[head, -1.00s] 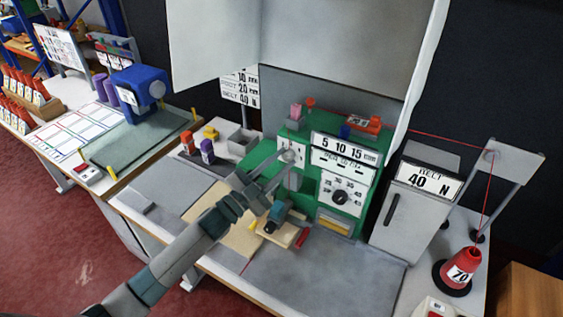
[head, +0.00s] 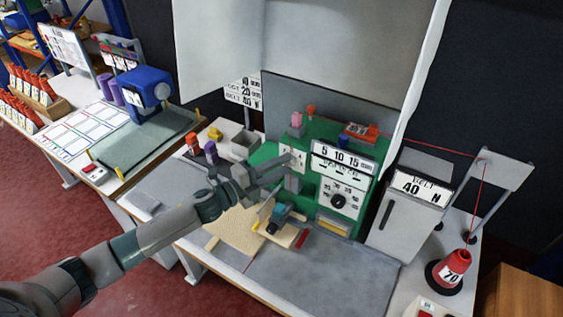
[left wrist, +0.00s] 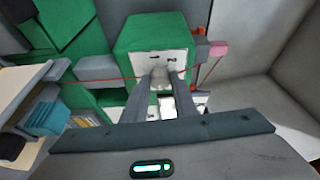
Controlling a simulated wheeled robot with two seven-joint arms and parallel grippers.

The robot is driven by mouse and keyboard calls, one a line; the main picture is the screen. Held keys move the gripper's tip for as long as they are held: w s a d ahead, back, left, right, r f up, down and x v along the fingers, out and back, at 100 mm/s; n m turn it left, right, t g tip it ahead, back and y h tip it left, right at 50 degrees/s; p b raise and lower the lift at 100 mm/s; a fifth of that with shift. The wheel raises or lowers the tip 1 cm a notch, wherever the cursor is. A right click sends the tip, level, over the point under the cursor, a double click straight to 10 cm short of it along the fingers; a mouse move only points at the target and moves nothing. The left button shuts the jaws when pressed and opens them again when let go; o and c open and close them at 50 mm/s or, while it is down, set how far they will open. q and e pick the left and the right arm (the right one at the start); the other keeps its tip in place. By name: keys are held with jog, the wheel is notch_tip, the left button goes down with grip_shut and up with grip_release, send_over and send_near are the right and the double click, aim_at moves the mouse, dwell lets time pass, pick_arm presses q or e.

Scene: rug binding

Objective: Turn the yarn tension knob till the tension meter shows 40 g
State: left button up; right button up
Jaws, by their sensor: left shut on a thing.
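The green binding machine (head: 262,154) stands on the table in the head view. A white plate with dark marks (head: 290,154) is on its left side. In the left wrist view, a small grey knob (left wrist: 161,77) stands out from the white plate (left wrist: 158,57). My left gripper (head: 284,171) reaches it from the left. In the left wrist view its fingers (left wrist: 161,84) are closed around the knob, which they partly hide. I cannot make out a gram reading. My right gripper is not in view.
A grey box (head: 402,215) reading "BELT 40 N" stands right of the machine. A red yarn cone (head: 455,265) marked 70 is at the right. A small wooden block with a teal part (head: 279,219) lies before the machine. The grey front mat (head: 310,272) is clear.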

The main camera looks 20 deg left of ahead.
pick_arm(q)
jog(key=shift+f, duration=0.1)
dwell(0.4)
jog(key=o, duration=1)
jog(key=shift+o, duration=0.2)
jog(key=shift+s+a, duration=0.3)
jog(key=shift+s, duration=0.1)
jog(key=b+v, duration=0.7)
jog(key=v, duration=0.9)
jog(key=shift+s, duration=0.2)
